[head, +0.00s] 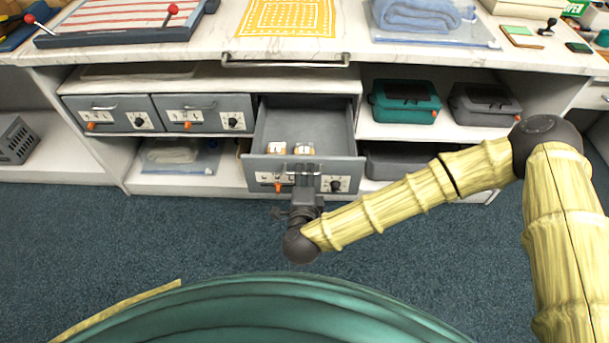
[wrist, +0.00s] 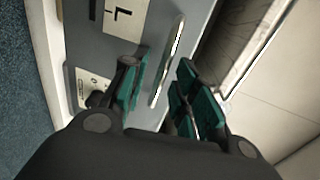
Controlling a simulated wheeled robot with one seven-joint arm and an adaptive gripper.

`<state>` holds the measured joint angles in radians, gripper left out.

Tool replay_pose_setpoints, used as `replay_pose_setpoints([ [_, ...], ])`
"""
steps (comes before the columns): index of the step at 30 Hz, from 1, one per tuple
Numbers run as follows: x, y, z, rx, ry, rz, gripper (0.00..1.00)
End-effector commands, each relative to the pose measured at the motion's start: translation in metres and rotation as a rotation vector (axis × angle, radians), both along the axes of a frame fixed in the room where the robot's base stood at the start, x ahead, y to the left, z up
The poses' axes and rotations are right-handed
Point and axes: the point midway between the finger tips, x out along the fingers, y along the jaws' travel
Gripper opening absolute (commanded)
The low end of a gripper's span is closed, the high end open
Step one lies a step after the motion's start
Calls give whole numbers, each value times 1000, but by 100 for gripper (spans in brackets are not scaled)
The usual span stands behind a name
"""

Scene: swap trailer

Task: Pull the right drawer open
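The right grey drawer (head: 262,168) stands pulled out from its row under the counter, and its inside shows in the head view. Small white and orange items lie in it near the front. In the wrist view, its grey front (wrist: 95,55) fills the left and middle, with a silver bar handle (wrist: 168,62). My gripper (head: 305,182) is at the drawer front, its fingers partly hidden by the wrist in the head view. In the wrist view, my gripper (wrist: 163,95) has its teal-padded fingers apart, one on each side of the handle line. A gap shows between pads and handle.
Two shut grey drawers (head: 106,113) (head: 206,112) are to the left. A teal case (head: 404,104) and a grey case (head: 484,104) stand on the right shelf. A metal rail (head: 285,64) runs along the counter edge above. Blue carpet (head: 180,235) in front is clear.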

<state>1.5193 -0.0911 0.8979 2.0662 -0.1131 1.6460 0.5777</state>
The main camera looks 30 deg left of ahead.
Motion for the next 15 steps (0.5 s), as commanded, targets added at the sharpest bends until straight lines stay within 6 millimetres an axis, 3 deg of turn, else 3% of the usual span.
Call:
replay_pose_setpoints([
  [10,-3,-1,1,1,1,2,31],
  [15,-20,-10,5,1,2,3,31],
])
